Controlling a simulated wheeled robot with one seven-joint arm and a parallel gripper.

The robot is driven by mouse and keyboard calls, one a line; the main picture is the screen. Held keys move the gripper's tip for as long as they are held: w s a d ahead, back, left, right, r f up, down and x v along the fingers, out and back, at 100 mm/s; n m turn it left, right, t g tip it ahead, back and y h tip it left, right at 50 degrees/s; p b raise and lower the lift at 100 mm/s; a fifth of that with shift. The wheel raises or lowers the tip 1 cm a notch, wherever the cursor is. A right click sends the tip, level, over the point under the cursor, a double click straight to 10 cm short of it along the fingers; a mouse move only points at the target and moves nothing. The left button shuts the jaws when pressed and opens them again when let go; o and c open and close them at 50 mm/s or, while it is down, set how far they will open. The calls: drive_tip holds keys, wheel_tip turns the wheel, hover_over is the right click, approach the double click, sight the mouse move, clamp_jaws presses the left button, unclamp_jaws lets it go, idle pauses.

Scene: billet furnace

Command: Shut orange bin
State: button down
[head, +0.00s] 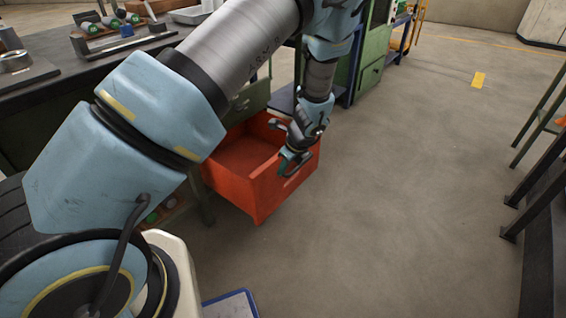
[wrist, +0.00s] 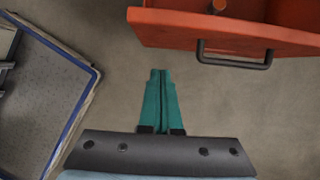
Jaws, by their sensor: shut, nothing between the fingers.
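The orange bin (head: 228,185) is a drawer-like box that stands pulled out from under the workbench in the head view. Its inside is partly visible and looks mostly empty. In the wrist view the bin's front (wrist: 165,31) is at the upper right, with a dark bar handle (wrist: 236,65) on it. My gripper (head: 284,168) shows in front of the bin in the head view and covers part of its front. In the wrist view my teal fingers (wrist: 160,73) are together and empty, below and left of the handle, apart from it.
A dark workbench (head: 100,45) with small parts stands at the left. A green cabinet (head: 368,75) stands behind. A blue-edged grey panel (wrist: 45,90) lies left of my gripper in the wrist view. Dark metal legs (head: 540,190) stand at the right. The floor between is clear.

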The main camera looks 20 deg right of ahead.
drive_tip(key=shift+w+a+f, duration=0.45)
drive_tip(key=shift+w+f, duration=0.25)
drive_tip(key=shift+w, duration=0.1)
drive_tip(key=shift+w+a+f, duration=0.45)
drive_tip(key=shift+w+f, duration=0.25)
drive_tip(key=shift+w, duration=0.15)
drive_tip(key=shift+w+a+f, duration=0.45)
drive_tip(key=shift+w+f, duration=0.25)
drive_tip(key=shift+w, duration=0.1)
drive_tip(key=w+a, duration=0.7)
drive_tip(key=w, duration=0.6)
drive_tip(key=w+a, duration=0.7)
drive_tip(key=w, duration=0.5)
drive_tip(key=shift+w+a+p, duration=0.15)
drive_tip(key=shift+w+p, duration=0.25)
drive_tip(key=shift+r, duration=0.15)
